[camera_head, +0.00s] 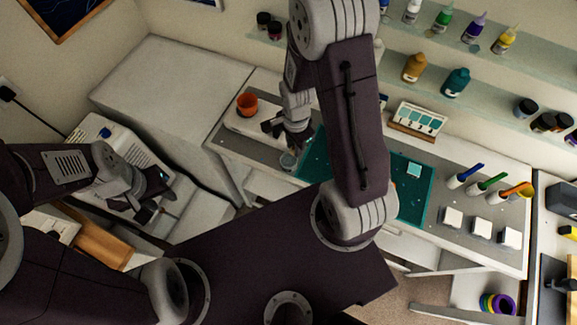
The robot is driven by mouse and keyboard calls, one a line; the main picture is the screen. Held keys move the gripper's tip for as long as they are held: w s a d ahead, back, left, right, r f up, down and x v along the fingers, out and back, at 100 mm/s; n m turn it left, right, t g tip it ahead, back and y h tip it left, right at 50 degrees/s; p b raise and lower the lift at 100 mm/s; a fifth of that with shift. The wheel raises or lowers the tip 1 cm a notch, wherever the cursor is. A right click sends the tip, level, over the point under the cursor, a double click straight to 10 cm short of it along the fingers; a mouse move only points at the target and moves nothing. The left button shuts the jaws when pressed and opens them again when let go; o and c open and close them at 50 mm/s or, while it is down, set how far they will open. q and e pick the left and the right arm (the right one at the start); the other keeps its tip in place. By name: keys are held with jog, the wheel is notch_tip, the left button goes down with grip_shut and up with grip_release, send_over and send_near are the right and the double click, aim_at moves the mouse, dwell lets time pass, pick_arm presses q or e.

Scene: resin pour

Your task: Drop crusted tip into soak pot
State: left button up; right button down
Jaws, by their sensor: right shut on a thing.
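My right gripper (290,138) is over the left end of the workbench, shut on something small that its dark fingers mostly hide. I cannot make out the crusted tip itself. An orange pot (247,104) stands on a white block behind and to the left of the gripper. I cannot tell for sure which of the two is the soak pot. My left gripper (148,196) is far left, low beside the white machine, with its fingers apart and apparently empty.
The teal mat (411,195) lies on the bench, partly hidden by my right arm. Several coloured-handled tools (487,182) and white blocks (481,228) are at the right. Shelves of bottles (455,82) line the back wall. A white machine (105,135) stands left.

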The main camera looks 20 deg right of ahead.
jog(key=shift+d+f, duration=0.1)
jog(key=shift+f, duration=0.65)
pick_arm(q)
jog(key=shift+d+f, duration=0.15)
jog(key=shift+f, duration=0.45)
pick_arm(e)
jog(key=shift+r, duration=0.1)
jog(key=c, duration=1.1)
grip_release()
notch_tip(320, 180, up, 9)
jog(key=shift+s+r, duration=0.1)
pick_arm(q)
jog(key=shift+f, duration=0.15)
